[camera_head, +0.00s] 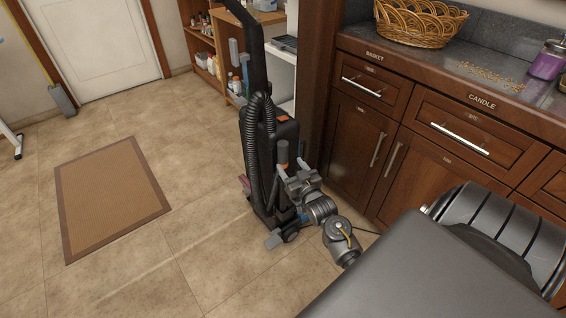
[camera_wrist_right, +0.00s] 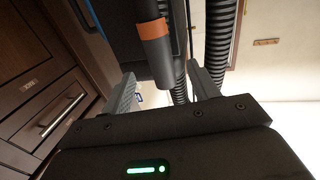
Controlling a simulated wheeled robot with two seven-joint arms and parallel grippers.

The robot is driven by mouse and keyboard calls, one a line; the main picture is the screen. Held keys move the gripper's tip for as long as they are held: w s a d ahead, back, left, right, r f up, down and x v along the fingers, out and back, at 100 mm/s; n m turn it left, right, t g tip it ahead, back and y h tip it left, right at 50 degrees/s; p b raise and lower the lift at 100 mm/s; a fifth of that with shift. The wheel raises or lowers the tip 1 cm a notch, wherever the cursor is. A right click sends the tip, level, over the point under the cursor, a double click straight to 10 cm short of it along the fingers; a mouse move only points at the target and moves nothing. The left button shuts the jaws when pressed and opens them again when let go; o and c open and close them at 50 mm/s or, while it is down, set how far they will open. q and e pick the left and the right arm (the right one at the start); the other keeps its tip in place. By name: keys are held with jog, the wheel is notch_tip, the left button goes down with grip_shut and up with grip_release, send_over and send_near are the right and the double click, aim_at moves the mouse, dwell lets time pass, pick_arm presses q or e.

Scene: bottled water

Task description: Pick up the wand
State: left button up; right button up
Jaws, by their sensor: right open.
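The wand (camera_wrist_right: 154,47) is a dark grey cylinder with an orange band, on the upright black vacuum cleaner (camera_head: 257,95). In the head view the wand (camera_head: 283,153) stands upright at the vacuum's right side. My right gripper (camera_head: 291,168) is right beside it, low on the vacuum. In the right wrist view my right gripper (camera_wrist_right: 163,84) is open, and the wand's lower end shows between its two fingers, with gaps on both sides. I cannot tell whether the wand is fully within finger depth. My left gripper is in neither view.
Ribbed black hoses (camera_wrist_right: 218,45) run close behind the wand. Wooden cabinets (camera_head: 355,130) with metal handles stand just right of my right gripper. A shelf (camera_head: 203,47) stands behind the vacuum.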

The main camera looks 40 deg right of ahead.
aim_at(285, 158)
jog(key=shift+x, duration=2.3)
jog(key=shift+w+d+b, duration=0.15)
jog(key=shift+w+b, duration=0.15)
jog(key=shift+w, duration=0.2)
jog(key=c, duration=0.4)
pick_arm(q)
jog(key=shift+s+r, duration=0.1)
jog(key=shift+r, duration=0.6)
pick_arm(e)
jog(key=shift+r, duration=0.1)
grip_shut()
